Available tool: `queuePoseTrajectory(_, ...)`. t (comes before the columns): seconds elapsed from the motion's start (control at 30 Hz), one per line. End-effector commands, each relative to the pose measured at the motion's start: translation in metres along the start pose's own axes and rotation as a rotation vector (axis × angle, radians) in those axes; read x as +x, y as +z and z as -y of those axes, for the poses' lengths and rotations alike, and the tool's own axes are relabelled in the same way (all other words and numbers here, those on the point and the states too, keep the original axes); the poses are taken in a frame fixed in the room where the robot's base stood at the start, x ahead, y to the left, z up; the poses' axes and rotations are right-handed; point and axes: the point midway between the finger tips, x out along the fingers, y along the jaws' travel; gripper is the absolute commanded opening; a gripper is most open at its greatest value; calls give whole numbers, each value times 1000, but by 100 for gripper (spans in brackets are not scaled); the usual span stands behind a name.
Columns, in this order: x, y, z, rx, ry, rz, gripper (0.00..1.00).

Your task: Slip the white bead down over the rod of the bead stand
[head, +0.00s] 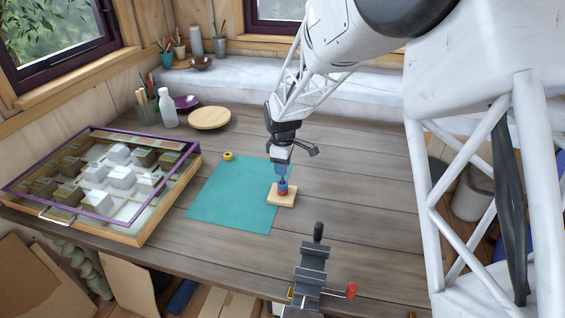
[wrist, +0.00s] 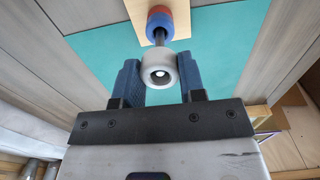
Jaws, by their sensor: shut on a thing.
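The bead stand (head: 287,201) has a light wooden base on the teal mat. Its base also shows at the top of the wrist view (wrist: 148,36). A blue and a red bead (wrist: 160,19) sit low on its dark rod (wrist: 159,36). My gripper (head: 282,177) points down right above the stand. In the wrist view, my gripper (wrist: 158,64) is shut on the white bead (wrist: 146,74), one finger on each side. The bead is in line with the rod, above the other beads. A bright spot shows in its hole; I cannot tell if this is the rod's tip.
A small yellow ring (head: 228,156) lies on the teal mat (head: 222,200). A purple-framed case (head: 170,208) stands on the left. A black clamp-like tool (head: 312,268) is at the front edge. The table right of the mat is clear.

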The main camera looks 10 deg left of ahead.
Motion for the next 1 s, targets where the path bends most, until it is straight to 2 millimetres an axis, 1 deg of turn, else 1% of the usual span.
queuePoseTrajectory(0.2, 4, 0, 0, 0, 0, 0, 15)
queuePoseTrajectory(0.53, 4, 0, 0, 0, 0, 0, 15)
queuePoseTrajectory(0.57, 4, 0, 0, 0, 0, 0, 39)
queuePoseTrajectory(0.73, 4, 0, 0, 0, 0, 0, 65)
queuePoseTrajectory(0.77, 4, 0, 0, 0, 0, 0, 67)
queuePoseTrajectory(1.0, 4, 0, 0, 0, 0, 0, 67)
